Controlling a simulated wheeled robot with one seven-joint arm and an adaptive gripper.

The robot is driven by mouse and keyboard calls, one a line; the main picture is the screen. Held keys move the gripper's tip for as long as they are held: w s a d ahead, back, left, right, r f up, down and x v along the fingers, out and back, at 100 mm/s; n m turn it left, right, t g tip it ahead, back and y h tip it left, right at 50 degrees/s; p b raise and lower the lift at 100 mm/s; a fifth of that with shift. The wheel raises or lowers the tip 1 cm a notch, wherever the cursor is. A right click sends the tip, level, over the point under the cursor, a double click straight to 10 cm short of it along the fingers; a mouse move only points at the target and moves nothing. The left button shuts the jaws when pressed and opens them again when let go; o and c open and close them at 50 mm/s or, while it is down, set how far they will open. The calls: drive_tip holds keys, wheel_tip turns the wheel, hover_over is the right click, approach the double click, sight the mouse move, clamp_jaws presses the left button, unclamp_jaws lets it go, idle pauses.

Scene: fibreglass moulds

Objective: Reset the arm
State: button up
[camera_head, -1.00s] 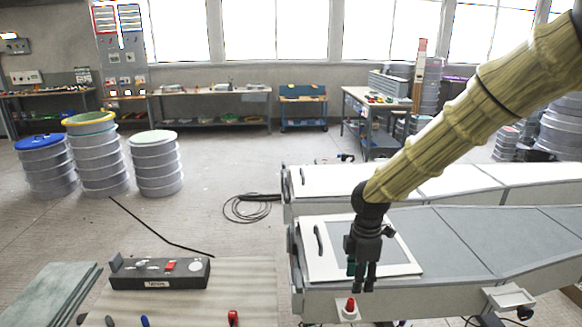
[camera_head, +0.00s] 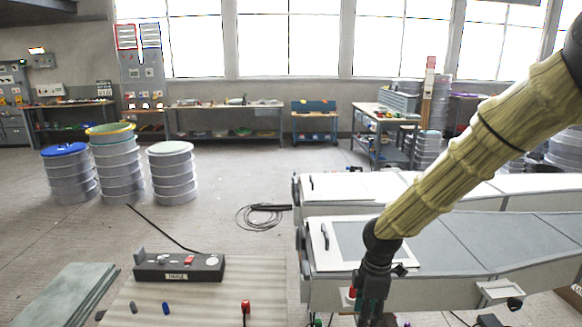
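My arm, in a yellow ribbed sleeve, comes in from the upper right of the head view and points down. My gripper (camera_head: 370,314) hangs at the lower middle, in front of the near end of the grey and white conveyor-like bench (camera_head: 470,243). Its fingers reach the bottom edge of the picture and are dark and partly cut off, so I cannot tell whether they are open or shut. Nothing is clearly seen held in it.
A dark control box (camera_head: 178,268) sits on a pale table (camera_head: 205,300) at the lower left, with small coloured-handled tools near its front. Grey slabs (camera_head: 72,292) lie left of it. Stacked round drums (camera_head: 121,170) stand farther back. Open floor lies between.

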drive_tip(key=s+f+m+y+b, duration=0.1)
drive_tip(key=s+f+m, duration=0.5)
drive_tip(key=s+f, duration=0.75)
drive_tip(key=s+f+m+b, duration=0.1)
drive_tip(key=s+f+m, duration=0.75)
drive_tip(key=f, duration=0.85)
drive_tip(key=s+d+f+m, duration=0.1)
drive_tip(key=s+d+f, duration=0.1)
drive_tip(key=s, duration=0.4)
drive_tip(key=s+d+f+m+h+b, duration=0.1)
drive_tip(key=s+d+f+m, duration=0.1)
drive_tip(key=s, duration=0.5)
drive_tip(key=shift+f+h, duration=0.25)
drive_tip(key=shift+h, duration=0.05)
